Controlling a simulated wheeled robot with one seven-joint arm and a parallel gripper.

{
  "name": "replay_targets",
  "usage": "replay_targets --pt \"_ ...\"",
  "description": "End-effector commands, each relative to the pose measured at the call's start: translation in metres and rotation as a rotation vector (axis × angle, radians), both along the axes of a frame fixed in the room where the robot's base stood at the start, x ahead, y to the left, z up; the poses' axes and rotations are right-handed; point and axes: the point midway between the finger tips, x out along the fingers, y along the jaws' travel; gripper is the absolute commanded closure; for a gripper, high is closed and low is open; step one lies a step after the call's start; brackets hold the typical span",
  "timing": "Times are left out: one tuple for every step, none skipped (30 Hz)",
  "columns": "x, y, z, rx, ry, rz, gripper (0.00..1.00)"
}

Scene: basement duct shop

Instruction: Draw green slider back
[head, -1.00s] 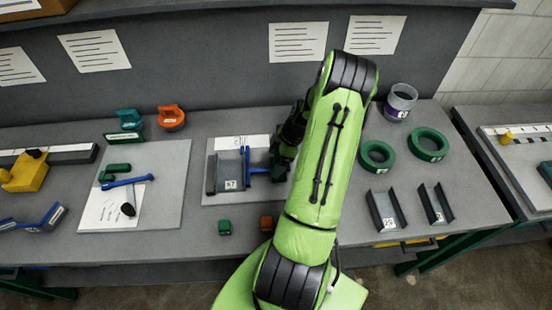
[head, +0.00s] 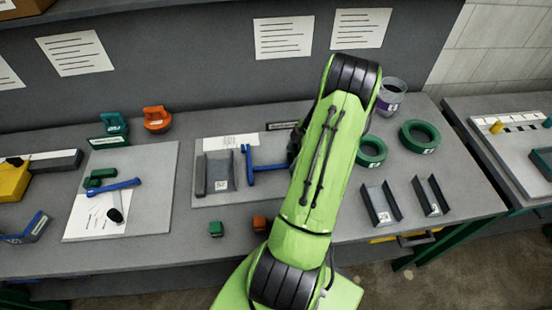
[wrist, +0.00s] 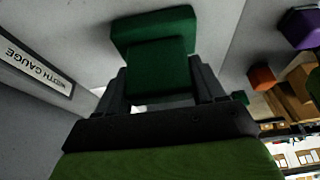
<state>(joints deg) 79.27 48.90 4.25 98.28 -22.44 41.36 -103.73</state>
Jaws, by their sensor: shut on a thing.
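The width gauge is a grey plate (head: 205,199) with a channel piece (head: 217,174) lying on it. A blue jaw (head: 249,165) stands to the right of the channel, apart from it, with a blue bar running right toward my gripper (head: 293,150). In the wrist view my gripper (wrist: 160,88) is shut on a green slider block (wrist: 155,60), one finger on each side. My arm hides the green slider in the head view. A "WIDTH GAUGE" label (wrist: 37,67) shows in the wrist view.
Green rings (head: 419,136) and two channel pieces (head: 380,205) lie to the right of my arm. Small green (head: 216,229) and orange (head: 259,223) blocks sit near the front edge. Another board (head: 150,200) with blue and green tools lies at left.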

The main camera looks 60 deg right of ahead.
Motion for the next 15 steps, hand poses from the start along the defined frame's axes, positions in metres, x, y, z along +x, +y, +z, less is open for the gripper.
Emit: replay_targets --pt "-0.0053 -0.0061 -0.0012 -0.005 0.0 -0.004 0.86" --pt "-0.0073 -0.0079 -0.0008 -0.005 -0.001 -0.003 0.86" --pt "-0.0096 -0.0095 -0.0004 -0.005 -0.001 -0.003 0.86" --pt "-0.0109 -0.0103 -0.0002 -0.005 0.0 -0.002 0.86" --pt "-0.0117 -0.0108 0.0001 -0.005 0.0 -0.002 0.86" --pt "-0.0123 -0.0112 0.0005 -0.004 0.0 -0.001 0.86" --pt "-0.0125 -0.0112 0.0006 -0.005 0.001 -0.001 0.86" --pt "-0.0126 -0.0113 0.0007 -0.005 0.001 -0.001 0.86" --pt "-0.0127 -0.0114 0.0008 -0.005 0.002 -0.001 0.86" --pt "-0.0128 -0.0115 0.0009 -0.005 0.002 -0.002 0.86" --pt "-0.0129 -0.0116 0.0008 -0.005 0.002 -0.002 0.86" --pt "-0.013 -0.0117 0.0009 -0.006 0.002 -0.002 0.86" --pt "-0.0132 -0.0118 0.0009 -0.006 0.003 -0.003 0.3" --pt "-0.0132 -0.0119 0.0008 -0.006 0.003 -0.003 0.25" --pt "-0.0131 -0.0117 0.0008 -0.006 0.003 -0.003 0.19"
